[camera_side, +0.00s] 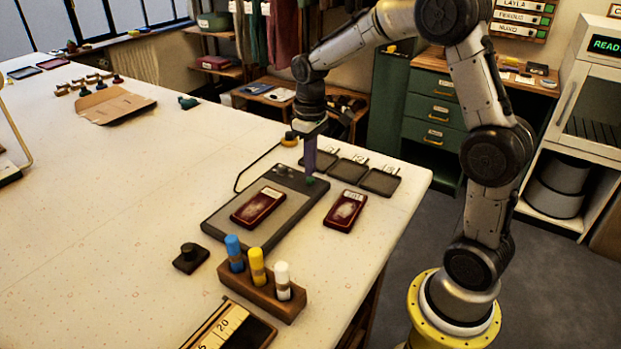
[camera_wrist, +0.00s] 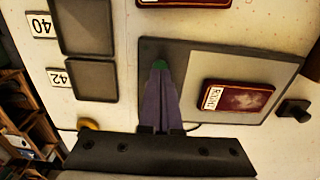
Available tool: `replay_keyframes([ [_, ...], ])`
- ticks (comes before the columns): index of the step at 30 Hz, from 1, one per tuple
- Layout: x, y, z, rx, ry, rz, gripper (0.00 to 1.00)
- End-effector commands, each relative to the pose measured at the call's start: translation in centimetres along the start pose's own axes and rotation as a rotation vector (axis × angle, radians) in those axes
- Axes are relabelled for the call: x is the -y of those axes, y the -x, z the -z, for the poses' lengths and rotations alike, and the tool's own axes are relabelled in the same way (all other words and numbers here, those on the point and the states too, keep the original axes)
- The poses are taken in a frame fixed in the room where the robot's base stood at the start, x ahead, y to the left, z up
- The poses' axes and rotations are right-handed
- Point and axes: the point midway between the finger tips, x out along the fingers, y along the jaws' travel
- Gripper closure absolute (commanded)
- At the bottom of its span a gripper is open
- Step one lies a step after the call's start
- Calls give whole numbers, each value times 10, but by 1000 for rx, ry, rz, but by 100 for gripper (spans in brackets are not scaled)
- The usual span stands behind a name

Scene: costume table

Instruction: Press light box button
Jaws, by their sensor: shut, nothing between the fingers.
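The light box (camera_side: 291,208) is a flat dark-framed panel on the table, with a dark control strip along its far edge. It also shows in the wrist view (camera_wrist: 222,66), its panel grey and unlit-looking. A small green button (camera_wrist: 159,64) sits on the strip, right at my fingertips; it shows as a green spot in the side view (camera_side: 310,181). My gripper (camera_side: 309,174) points straight down over that end of the strip, its purplish fingers together and empty. In the wrist view my gripper (camera_wrist: 160,72) partly covers the button. I cannot tell whether it touches.
A dark red labelled case (camera_side: 258,207) lies on the light box. Another red case (camera_side: 345,209) lies beside it. Dark square trays (camera_side: 380,181) line the table's right edge. A rack (camera_side: 262,290) with blue, yellow and white-capped tubes and a black knob (camera_side: 190,257) stand in front.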

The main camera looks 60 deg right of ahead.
Motion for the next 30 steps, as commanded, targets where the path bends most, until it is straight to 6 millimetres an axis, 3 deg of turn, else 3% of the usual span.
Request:
replay_keyframes([
  [22,0,-18,0,1,0,0,100],
  [30,0,-16,0,0,0,0,100],
])
